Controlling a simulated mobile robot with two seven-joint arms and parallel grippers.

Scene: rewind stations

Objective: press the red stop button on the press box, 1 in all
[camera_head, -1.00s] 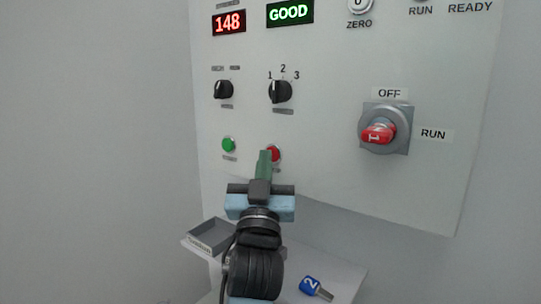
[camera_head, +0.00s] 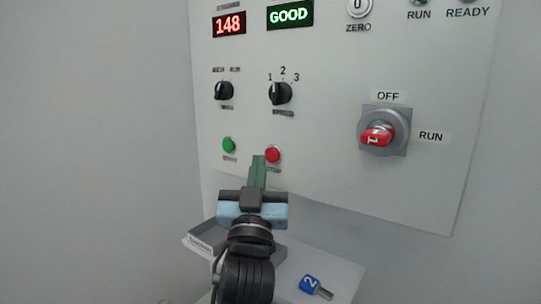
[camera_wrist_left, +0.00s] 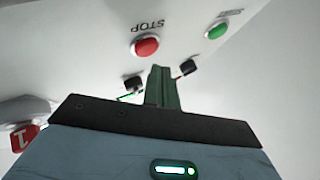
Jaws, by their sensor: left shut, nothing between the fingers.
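The red stop button (camera_head: 273,154) is on the lower part of the pale press box panel (camera_head: 330,160). It also shows in the left wrist view (camera_wrist_left: 145,46), beside its STOP label. My left gripper (camera_head: 259,158) is shut with nothing between its green fingers. In the head view its fingertips are just left of the red button and slightly below its top. In the left wrist view the fingertips (camera_wrist_left: 160,70) are apart from the button in the picture. How far they stand from the panel is hard to tell. My right gripper is not in view.
A green button (camera_head: 229,145) is left of the red one. Two black selector knobs (camera_head: 280,93) are above. A red rotary switch (camera_head: 376,135) is at right. Below, a shelf (camera_head: 345,277) holds a grey tray (camera_head: 203,243) and a blue tag marked 2 (camera_head: 310,283).

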